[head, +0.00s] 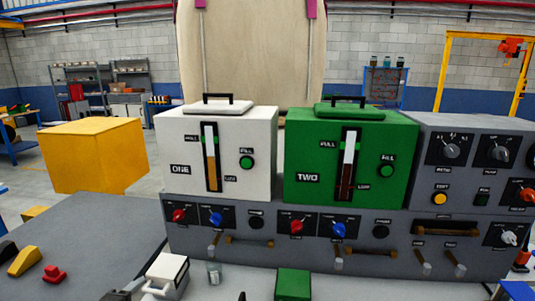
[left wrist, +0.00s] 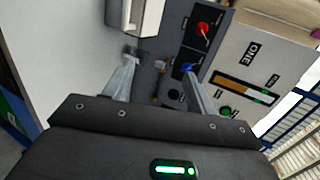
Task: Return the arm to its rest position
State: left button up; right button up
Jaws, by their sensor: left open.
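My left gripper (left wrist: 160,72) shows in the left wrist view with its two fingers spread apart and nothing between them. The fingers point toward the front of the grey control panel (left wrist: 175,60), with its red and blue knobs. In the head view I cannot make out the left gripper clearly. My right gripper is not in view. The panel (head: 345,225) carries a white dispenser labelled ONE (head: 215,150) and a green dispenser labelled TWO (head: 350,160).
A white container with a handle (head: 166,274), a small glass jar (head: 213,273) and a green box (head: 293,285) stand before the panel. A yellow block (head: 93,155) stands behind left. The grey surface (head: 85,235) at left has a wide bare area.

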pick_arm(q)
jog(key=s+d+f+n+g, duration=0.2)
jog(key=s+f+n+g, duration=0.1)
jog(key=s+f+n, duration=0.5)
jog(key=s+d+f+n+g, duration=0.25)
jog(key=s+f+g, duration=0.2)
jog(key=s, duration=0.55)
jog(key=s+d+f+n+g, duration=0.2)
jog(key=s+f+n+g, duration=0.1)
jog(key=s+f+n, duration=0.5)
notch_tip(320, 180, down, 26)
jog(key=s+m+b, duration=0.1)
jog(key=m+b, duration=0.1)
jog(key=b, duration=0.1)
jog(key=s+a+f+g+y+b, duration=0.1)
jog(key=s+a+f, duration=0.3)
jog(key=s+f, duration=1.2)
notch_tip(320, 180, down, 4)
jog(key=shift+s+a+r+g+b, duration=0.1)
jog(key=shift+s+a+g+b, duration=0.25)
jog(key=shift+b, duration=0.55)
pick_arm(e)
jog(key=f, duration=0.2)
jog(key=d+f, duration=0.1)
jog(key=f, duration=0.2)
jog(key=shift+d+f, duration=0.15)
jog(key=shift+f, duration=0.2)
